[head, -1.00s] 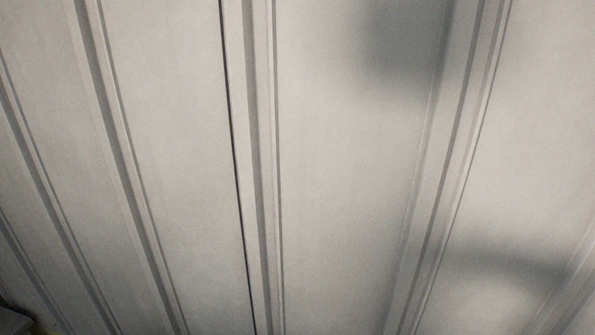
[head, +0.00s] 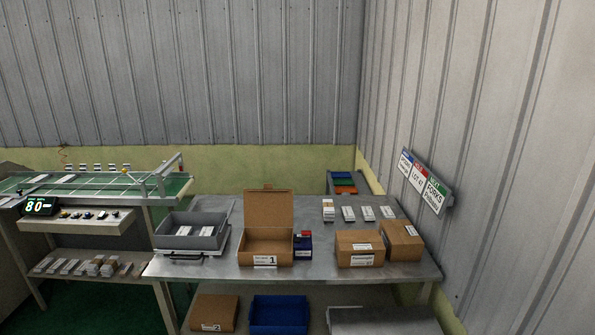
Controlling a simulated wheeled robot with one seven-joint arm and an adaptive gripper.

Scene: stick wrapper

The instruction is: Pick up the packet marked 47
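Several small white packets (head: 348,213) stand in a row at the back right of the grey metal table (head: 215,276). The leftmost packet (head: 328,209) looks taller and has an orange-brown mark. More white packets (head: 183,231) lie in a grey tray (head: 162,243) at the table's left. The print on all of them is too small to read, so I cannot tell which is marked 47. My gripper is not in view.
Two closed cartons (head: 357,241) stand front right. A green conveyor (head: 75,184) with a display is at the left. A sign (head: 426,181) hangs on the right wall.

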